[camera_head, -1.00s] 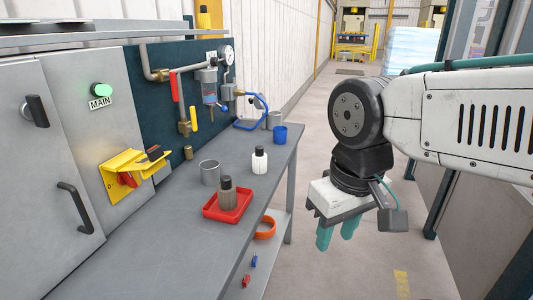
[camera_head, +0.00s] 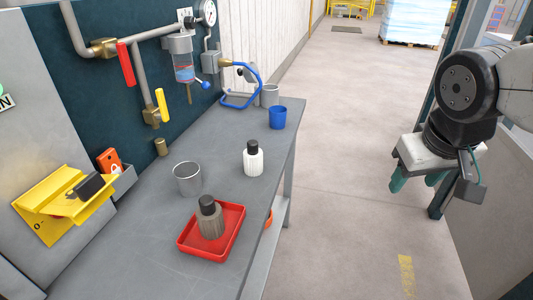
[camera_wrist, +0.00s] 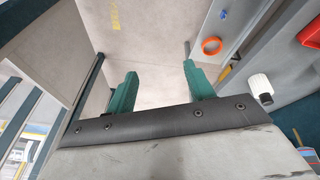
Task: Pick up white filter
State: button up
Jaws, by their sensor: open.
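The white filter (camera_head: 253,162) is a ribbed white cylinder with a black cap. It stands upright on the grey bench near its right edge, in the head view. In the wrist view it shows at the right (camera_wrist: 260,86). My gripper (camera_head: 414,182) is open and empty, out over the floor to the right of the bench and well apart from the filter. Its two green fingers are spread in the wrist view (camera_wrist: 160,78), with floor between them.
The bench (camera_head: 150,250) also holds a red tray (camera_head: 232,240) with a brownish black-capped filter (camera_head: 210,218), a metal cup (camera_head: 188,178), a blue cup (camera_head: 277,118) and a grey cup (camera_head: 270,95). An orange ring (camera_wrist: 211,46) lies below the bench top. The floor aisle is clear.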

aim_at(257, 143)
jog(key=w+a+f+n+t+y, duration=0.1)
jog(key=w+a+n+t, duration=0.15)
jog(key=w, duration=0.85)
jog(key=w+a+f+n+t+y, duration=0.1)
jog(key=w+a+n+t, duration=0.2)
jog(key=w, duration=0.7)
jog(key=w+a+f+n+y, duration=0.1)
jog(key=a+f+y, duration=0.1)
jog(key=a, duration=0.3)
jog(key=w+a+f+n+y, duration=0.1)
jog(key=a+f+n+y, duration=0.1)
jog(key=a+y, duration=0.3)
jog(key=w+a+f+n+g+y, duration=0.1)
jog(key=a+f+n+y, duration=0.1)
jog(key=a, duration=0.5)
jog(key=shift+w+a+f+y, duration=0.1)
jog(key=shift+w+a+y, duration=0.15)
jog(key=shift+y, duration=0.45)
jog(key=x, duration=0.6)
jog(key=shift+r, duration=0.25)
grip_shut()
